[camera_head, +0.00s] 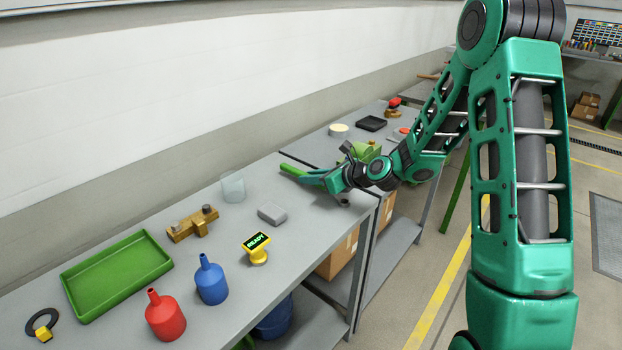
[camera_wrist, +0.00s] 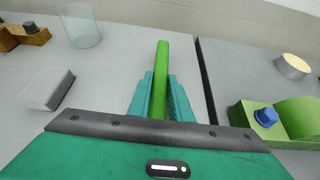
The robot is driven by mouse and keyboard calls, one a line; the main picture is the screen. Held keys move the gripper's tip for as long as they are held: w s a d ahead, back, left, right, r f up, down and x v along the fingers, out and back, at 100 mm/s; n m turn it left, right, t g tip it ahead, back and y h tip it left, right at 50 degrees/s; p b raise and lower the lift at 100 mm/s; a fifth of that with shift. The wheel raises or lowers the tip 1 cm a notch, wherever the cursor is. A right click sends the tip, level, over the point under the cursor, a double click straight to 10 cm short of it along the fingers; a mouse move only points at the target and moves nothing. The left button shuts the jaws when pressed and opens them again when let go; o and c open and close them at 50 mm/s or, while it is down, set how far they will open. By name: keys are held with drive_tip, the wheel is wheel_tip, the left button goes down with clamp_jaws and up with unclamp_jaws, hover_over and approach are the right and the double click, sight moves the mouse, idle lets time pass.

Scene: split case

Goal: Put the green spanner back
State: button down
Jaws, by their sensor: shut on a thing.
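The green spanner (camera_head: 292,170) shows as a plain, rounded green bar sticking out beyond my fingertips. In the wrist view the spanner (camera_wrist: 161,68) runs straight ahead between the two teal fingers. My gripper (camera_head: 314,178) is shut on it; the fingers also show in the wrist view (camera_wrist: 161,98). The gripper is over the far right end of the near grey bench (camera_head: 240,215), close to the gap to the second bench. I cannot tell how high the spanner is above the bench. Its held end is hidden between the fingers.
A grey block (camera_head: 272,214), clear cup (camera_head: 233,187), brass fixture (camera_head: 193,223) and yellow READY display (camera_head: 257,248) stand left of my gripper. Further left are blue (camera_head: 211,280) and red (camera_head: 165,315) bottles and a green tray (camera_head: 115,275). A green fixture with a blue bolt (camera_wrist: 275,122) is right.

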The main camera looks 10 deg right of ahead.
drive_tip(key=c, duration=1.6)
unclamp_jaws()
